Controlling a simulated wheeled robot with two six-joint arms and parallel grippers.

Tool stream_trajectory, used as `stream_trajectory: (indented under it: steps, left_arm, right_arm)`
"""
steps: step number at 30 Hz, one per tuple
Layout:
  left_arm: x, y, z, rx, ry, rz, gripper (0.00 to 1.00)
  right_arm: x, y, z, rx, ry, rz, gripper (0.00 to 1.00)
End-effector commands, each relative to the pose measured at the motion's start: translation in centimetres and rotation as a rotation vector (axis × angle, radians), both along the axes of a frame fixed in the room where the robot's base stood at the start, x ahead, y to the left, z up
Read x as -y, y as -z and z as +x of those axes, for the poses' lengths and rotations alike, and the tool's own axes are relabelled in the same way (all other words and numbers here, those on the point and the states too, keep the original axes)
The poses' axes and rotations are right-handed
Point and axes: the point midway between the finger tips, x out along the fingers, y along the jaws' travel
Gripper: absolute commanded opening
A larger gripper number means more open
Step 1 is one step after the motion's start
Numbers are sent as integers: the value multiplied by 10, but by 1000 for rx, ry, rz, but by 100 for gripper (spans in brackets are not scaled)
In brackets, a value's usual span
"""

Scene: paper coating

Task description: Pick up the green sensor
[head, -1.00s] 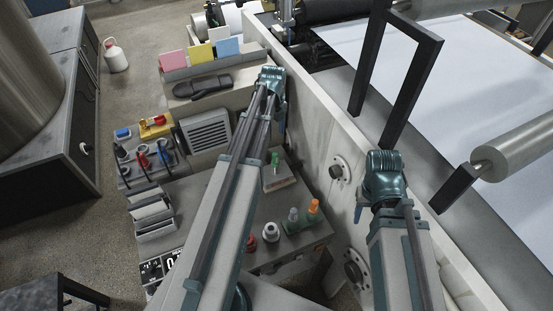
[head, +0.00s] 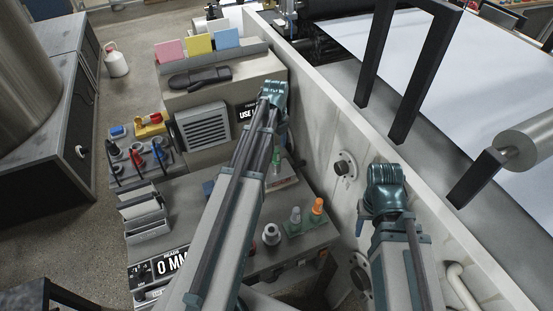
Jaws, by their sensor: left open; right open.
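A small green upright piece (head: 277,158), which looks like the green sensor, stands on a pale block (head: 284,179) beside the machine's side wall. My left arm passes just to its left and partly covers that area. Neither gripper shows clearly: my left arm reaches up the picture to its teal joint, and my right arm ends in view at a teal joint by the machine wall. What lies beneath both arms is hidden. I cannot tell whether anything touches the green piece.
A green holder (head: 301,228) carries a grey piece and an orange-topped piece. A white-topped jar (head: 271,234) stands beside it. The machine's side wall (head: 320,130) bounds the bench on the right. A display (head: 160,268) reads "0 MM". Colored cards (head: 199,44) stand at the back.

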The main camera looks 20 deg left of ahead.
Motion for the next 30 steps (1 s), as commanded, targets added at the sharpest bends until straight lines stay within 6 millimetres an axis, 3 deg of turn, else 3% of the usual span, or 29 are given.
stream_trajectory:
  steps: [9,19,30]
  left_arm:
    - [7,43,-7,0,0,0,67]
    - [7,45,-6,0,0,0,67]
    - [7,45,-6,0,0,0,0]
  right_arm:
    - [0,43,0,0,0,0,50]
    - [0,44,0,0,1,0,50]
    - [0,45,0,0,1,0,50]
